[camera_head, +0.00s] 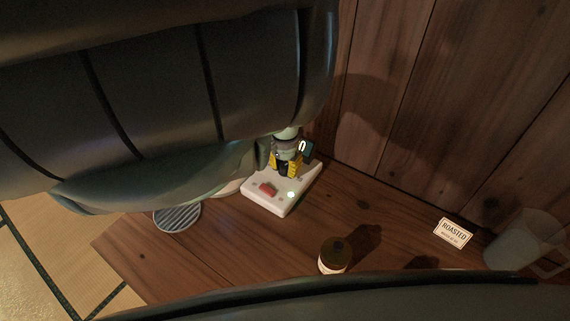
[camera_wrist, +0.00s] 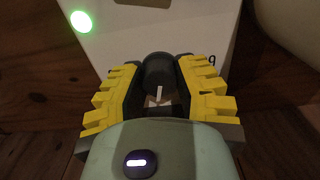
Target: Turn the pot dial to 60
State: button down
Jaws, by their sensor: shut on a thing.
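The pot dial (camera_wrist: 158,72) is a dark round knob with a pale pointer line, on a white control box (camera_head: 266,205). In the wrist view it sits between the yellow-padded fingers of my gripper (camera_wrist: 159,95), which is shut on it. The pointer line runs nearly up and down in that view. A digit 9 shows beside the right finger; the other scale marks are hidden or too small to read. In the head view my gripper (camera_head: 286,168) is over the back part of the box and hides the dial.
A red switch (camera_head: 268,189) and a lit green light (camera_head: 291,195) are on the box. A striped round grate (camera_head: 177,217) lies left. A wood wall (camera_head: 400,90) rises behind.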

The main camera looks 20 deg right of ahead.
jog(key=n+p, duration=0.1)
jog(key=n, duration=0.3)
jog(key=shift+n, duration=0.3)
jog(key=shift+n+p, duration=0.45)
jog(key=shift+n, duration=1.15)
jog(key=shift+f+n, duration=0.1)
jog(key=shift+n, duration=0.9)
jog(key=n+b, duration=0.3)
jog(key=shift+f, duration=0.2)
jog(key=n+b, duration=0.3)
jog(key=shift+n, duration=0.4)
jog(key=n+b, duration=0.4)
jog(key=shift+r, duration=0.15)
jog(key=shift+r+n+b, duration=0.1)
jog(key=shift+n+b, duration=0.2)
